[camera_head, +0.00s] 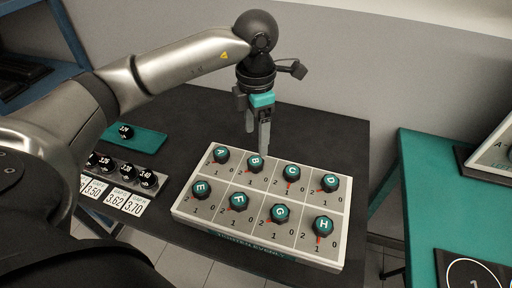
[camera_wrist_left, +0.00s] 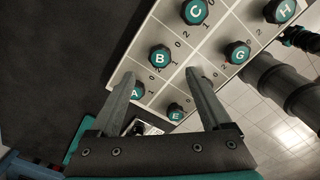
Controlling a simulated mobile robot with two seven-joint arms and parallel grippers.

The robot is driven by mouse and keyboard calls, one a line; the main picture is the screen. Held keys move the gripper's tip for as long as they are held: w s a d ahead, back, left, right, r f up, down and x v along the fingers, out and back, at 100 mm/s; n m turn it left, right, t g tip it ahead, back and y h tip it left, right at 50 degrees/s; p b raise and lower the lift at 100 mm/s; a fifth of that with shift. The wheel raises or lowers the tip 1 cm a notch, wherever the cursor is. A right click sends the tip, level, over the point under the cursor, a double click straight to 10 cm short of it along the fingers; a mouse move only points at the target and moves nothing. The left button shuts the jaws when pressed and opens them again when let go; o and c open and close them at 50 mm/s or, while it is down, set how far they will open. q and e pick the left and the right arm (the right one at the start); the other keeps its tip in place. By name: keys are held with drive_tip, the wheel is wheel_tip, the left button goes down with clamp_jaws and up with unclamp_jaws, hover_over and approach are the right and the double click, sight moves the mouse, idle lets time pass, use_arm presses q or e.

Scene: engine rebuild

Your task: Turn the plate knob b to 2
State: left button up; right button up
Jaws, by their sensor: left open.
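The pale plate (camera_head: 185,207) lies on the dark table and carries two rows of lettered teal-topped black knobs with 0, 1 and 2 marks. Knob B (camera_head: 255,161) is second from the left in the back row; it also shows in the left wrist view (camera_wrist_left: 160,57). A red mark shows near its base, but I cannot tell which number it points to. My left gripper (camera_head: 264,150) is open and points down just above and behind knob B. In the left wrist view, knob B lies ahead, between the lines of the two spread fingers (camera_wrist_left: 160,76). My right gripper is out of view.
Knobs A (camera_head: 221,155) and C (camera_head: 292,172) stand close on either side of B, with E (camera_head: 202,189) and F (camera_head: 238,201) in front. Black labelled caps (camera_head: 149,180) sit left of the plate. A green table (camera_head: 440,185) stands to the right.

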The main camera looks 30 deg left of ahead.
use_arm(q)
wheel_tip(320, 180, up, 7)
drive_tip(key=shift+r, duration=0.15)
idle(0.6)
